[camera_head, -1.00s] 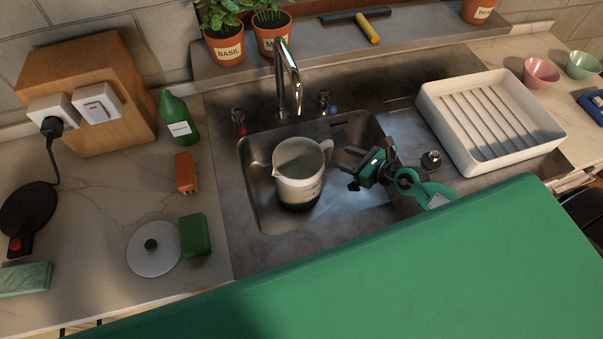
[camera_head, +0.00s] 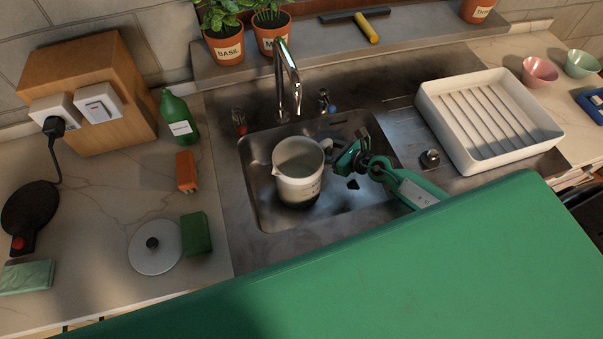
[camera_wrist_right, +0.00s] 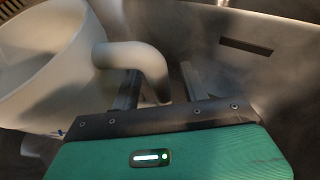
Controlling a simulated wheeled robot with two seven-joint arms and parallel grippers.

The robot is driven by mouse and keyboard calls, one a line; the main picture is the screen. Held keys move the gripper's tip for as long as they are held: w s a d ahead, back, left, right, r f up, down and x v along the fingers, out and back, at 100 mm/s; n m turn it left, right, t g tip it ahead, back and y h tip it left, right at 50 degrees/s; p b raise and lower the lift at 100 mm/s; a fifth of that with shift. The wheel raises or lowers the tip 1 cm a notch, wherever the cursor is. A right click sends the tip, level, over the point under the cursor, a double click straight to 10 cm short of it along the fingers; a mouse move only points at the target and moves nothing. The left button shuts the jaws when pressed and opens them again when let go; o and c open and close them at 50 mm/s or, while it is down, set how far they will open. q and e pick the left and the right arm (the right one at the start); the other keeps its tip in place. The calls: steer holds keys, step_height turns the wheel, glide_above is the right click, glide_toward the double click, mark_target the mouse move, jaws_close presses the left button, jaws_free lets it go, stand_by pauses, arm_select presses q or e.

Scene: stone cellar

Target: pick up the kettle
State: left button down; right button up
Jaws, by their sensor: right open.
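The kettle (camera_head: 298,172) is a white, open-topped jug with a dark base, standing upright in the steel sink (camera_head: 262,212) with its spout to the left. Its handle (camera_wrist_right: 146,60) curves out on the side toward my right gripper. My right gripper (camera_head: 338,158) is at the handle from the right, its fingertips partly hidden in the head view. In the right wrist view the gripper (camera_wrist_right: 160,82) is open, with the lower handle between its two fingers. I cannot tell whether either finger touches it. My left gripper is not in view.
The tap (camera_head: 290,80) rises behind the kettle. A white dish rack (camera_head: 433,98) stands right of the sink. A lid (camera_head: 154,262), a green sponge (camera_head: 196,234), an orange block (camera_head: 186,171) and a green bottle (camera_head: 179,120) are on the left counter. A dark kettle base (camera_head: 30,208) lies further left.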

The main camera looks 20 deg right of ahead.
jaws_close()
stand_by(1.2)
steer(key=shift+w+r, duration=0.1)
